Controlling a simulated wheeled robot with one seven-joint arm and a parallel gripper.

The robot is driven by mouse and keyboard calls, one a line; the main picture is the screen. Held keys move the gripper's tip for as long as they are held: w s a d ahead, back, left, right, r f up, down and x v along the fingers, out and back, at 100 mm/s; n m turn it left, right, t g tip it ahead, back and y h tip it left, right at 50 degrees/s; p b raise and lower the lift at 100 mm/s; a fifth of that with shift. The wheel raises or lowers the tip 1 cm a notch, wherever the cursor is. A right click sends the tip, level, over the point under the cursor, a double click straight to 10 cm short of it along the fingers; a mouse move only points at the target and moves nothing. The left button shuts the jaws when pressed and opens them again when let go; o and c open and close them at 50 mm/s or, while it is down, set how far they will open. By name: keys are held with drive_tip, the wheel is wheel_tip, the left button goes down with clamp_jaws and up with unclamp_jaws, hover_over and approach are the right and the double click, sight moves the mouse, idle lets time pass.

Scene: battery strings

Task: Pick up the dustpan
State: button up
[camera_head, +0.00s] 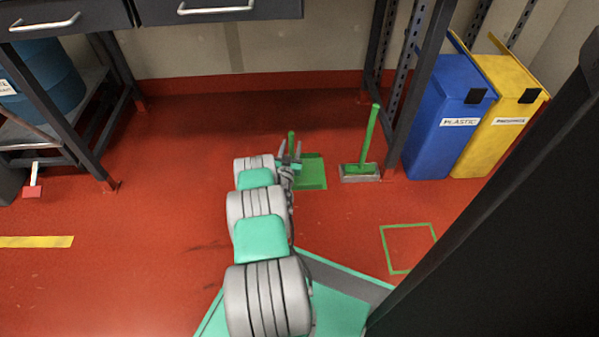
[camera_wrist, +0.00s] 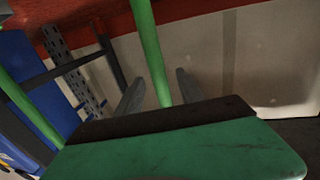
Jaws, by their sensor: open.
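The dustpan has a flat green pan (camera_head: 314,172) on the red floor and an upright green handle (camera_head: 291,139). My gripper (camera_head: 290,153) is at the handle, beside the pan, and partly hides it in the head view. The handle (camera_wrist: 152,50) appears between my two spread fingers (camera_wrist: 160,92), with gaps on both sides. My gripper is open and is not closed on the handle.
Blue (camera_head: 447,115) and yellow (camera_head: 500,115) bins stand further right. A green floor outline (camera_head: 408,248) is empty.

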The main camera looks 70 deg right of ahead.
drive_tip(key=shift+w+d+f, duration=0.1)
drive_tip(key=shift+d+f, duration=0.1)
drive_tip(key=shift+d, duration=0.35)
drive_tip(key=shift+w+d+r, duration=0.1)
drive_tip(key=shift+r, duration=0.1)
clamp_jaws()
idle(0.9)
